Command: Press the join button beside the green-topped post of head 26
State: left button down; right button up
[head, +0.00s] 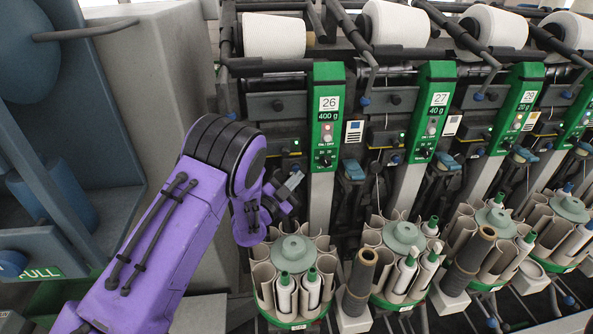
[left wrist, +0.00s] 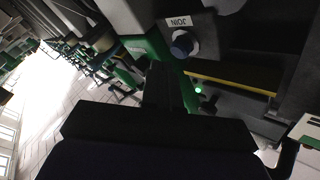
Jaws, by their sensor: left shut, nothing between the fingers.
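The green-topped post numbered 26 (head: 325,115) stands right of centre in the head view. My left gripper (head: 293,180) is just left of that post's lower part, shut and empty. In the left wrist view, turned upside down, the dark shut fingers (left wrist: 164,85) point at the machine face. The blue round join button (left wrist: 184,43) shows there beyond and to the right of the fingertips, beside its white JOIN label (left wrist: 179,21). A gap seems to remain between fingertips and button. In the head view, the gripper largely hides the button. My right gripper is not in view.
A yellow-edged bar (left wrist: 235,82) and a green light (left wrist: 198,89) are close to the fingers in the wrist view. Below the gripper stands a round magazine of tubes (head: 292,250). Post 27 (head: 432,112) is to the right. A grey housing (head: 165,100) stands left.

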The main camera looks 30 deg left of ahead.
pick_arm(q)
jog(key=shift+w+a, duration=0.1)
jog(key=shift+w+a, duration=0.15)
jog(key=shift+w, duration=0.05)
jog(key=shift+w+a+b, duration=0.3)
jog(key=shift+w+b, duration=0.05)
jog(key=shift+b, duration=0.05)
dwell(0.6)
dwell(0.4)
jog(key=shift+s+d, duration=0.55)
jog(key=shift+s, duration=0.15)
jog(key=s+d, duration=0.1)
jog(key=s, duration=0.1)
jog(key=s+d, duration=0.2)
dwell(0.9)
